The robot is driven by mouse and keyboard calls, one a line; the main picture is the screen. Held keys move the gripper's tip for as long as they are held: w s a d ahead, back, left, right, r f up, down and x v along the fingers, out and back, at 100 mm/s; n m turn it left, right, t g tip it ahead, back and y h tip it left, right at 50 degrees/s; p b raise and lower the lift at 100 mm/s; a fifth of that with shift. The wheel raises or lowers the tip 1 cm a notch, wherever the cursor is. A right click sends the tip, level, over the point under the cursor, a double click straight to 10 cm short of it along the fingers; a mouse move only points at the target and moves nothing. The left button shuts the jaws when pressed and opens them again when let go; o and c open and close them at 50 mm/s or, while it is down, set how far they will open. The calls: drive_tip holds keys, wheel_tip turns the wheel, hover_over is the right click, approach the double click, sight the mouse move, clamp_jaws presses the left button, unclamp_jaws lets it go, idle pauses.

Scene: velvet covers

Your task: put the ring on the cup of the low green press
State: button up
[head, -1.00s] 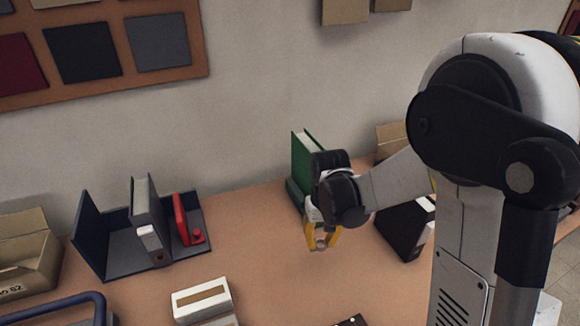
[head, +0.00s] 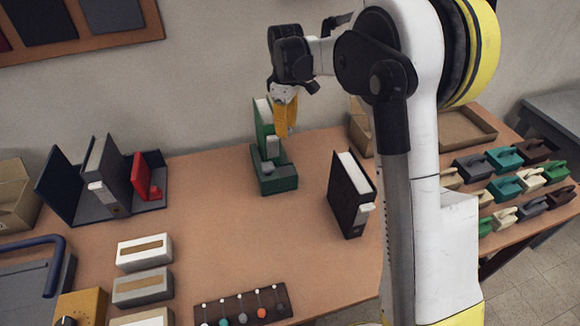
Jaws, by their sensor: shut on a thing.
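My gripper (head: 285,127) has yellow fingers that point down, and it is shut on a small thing. I take this to be the ring, but the fingers hide it and I cannot make out its shape now. The low green press (head: 280,184) stands on the table below and slightly left of the fingertips in the picture. It has a dark green base, a grey block at its back and a small light grey cup (head: 267,168) on top near its front. The fingertips are above the press and apart from the cup.
A rack of coloured knobs (head: 284,304) lies in front. The table between is clear.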

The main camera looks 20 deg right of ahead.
sight(286, 171)
wheel_tip(286, 171, down, 15)
drive_tip(key=b, duration=0.4)
drive_tip(key=shift+r, duration=0.1)
drive_tip(key=shift+f+b, duration=0.4)
drive_tip(key=shift+f, duration=0.15)
drive_tip(key=shift+f, duration=0.1)
drive_tip(key=o, duration=0.9)
